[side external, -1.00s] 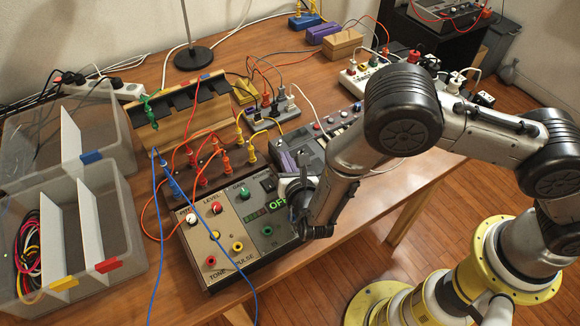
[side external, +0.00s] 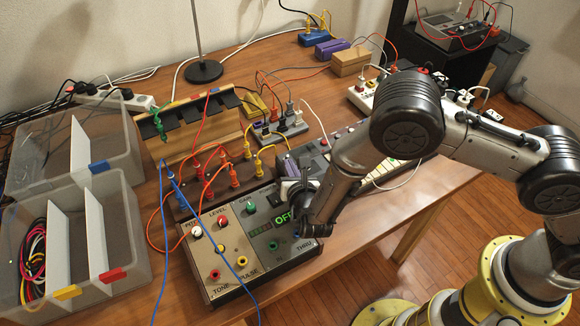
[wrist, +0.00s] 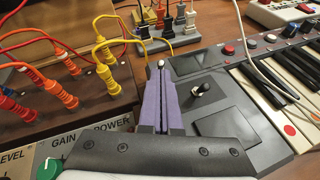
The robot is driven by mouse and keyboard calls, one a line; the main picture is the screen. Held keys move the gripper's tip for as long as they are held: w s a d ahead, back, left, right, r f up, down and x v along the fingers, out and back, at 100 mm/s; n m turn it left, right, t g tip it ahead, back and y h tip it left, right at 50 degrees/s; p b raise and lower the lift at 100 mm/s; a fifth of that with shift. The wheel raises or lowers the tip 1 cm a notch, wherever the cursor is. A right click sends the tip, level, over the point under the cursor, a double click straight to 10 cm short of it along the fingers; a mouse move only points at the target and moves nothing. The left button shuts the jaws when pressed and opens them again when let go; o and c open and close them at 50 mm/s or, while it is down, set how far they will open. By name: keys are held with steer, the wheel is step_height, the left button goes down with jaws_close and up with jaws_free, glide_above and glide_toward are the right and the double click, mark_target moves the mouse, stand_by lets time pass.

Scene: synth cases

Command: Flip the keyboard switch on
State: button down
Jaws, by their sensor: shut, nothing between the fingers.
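The keyboard (wrist: 245,95) is grey with cream and black keys and lies on the right in the wrist view. It also shows in the side external view (side external: 378,182), partly behind my arm. A small black toggle switch (wrist: 198,98) with a pale tip stands on its panel, just right of my fingers. My gripper (wrist: 160,72) has purple fingers, shut and empty, over the left end of the keyboard. Another small pale-tipped lever (wrist: 160,63) shows right at the fingertips; I cannot tell if they touch it. In the side view my gripper (side external: 288,164) partly hides that end.
A control box (side external: 235,262) with an OFF display stands in front of my gripper. Coloured plugs and cables (wrist: 75,65) rise close on the left. A grey power strip (side external: 285,130) lies behind. Clear bins (side external: 70,215) stand at the far left. Bare table shows right of the control box.

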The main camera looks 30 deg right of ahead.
steer(key=shift+w+r+g, duration=0.2)
steer(key=shift+r+g, duration=0.1)
steer(key=shift+g, duration=0.3)
steer(key=shift+w+r+g, duration=0.2)
steer(key=shift+r+g, duration=0.05)
steer(key=shift+g, duration=0.35)
steer(key=shift+w+r+n+g+y, duration=0.15)
steer(key=shift+w+r+n+g, duration=0.1)
steer(key=shift+g, duration=0.35)
steer(key=shift+w+r+n+g+y, duration=0.15)
steer(key=shift+w+n+g, duration=0.1)
steer(key=shift+g, duration=0.35)
steer(key=shift+r, duration=0.15)
steer(key=shift+r, duration=0.65)
steer(key=s+a+r, duration=0.2)
steer(key=s+r, duration=0.1)
steer(key=r, duration=0.6)
steer(key=shift+s+a, duration=0.35)
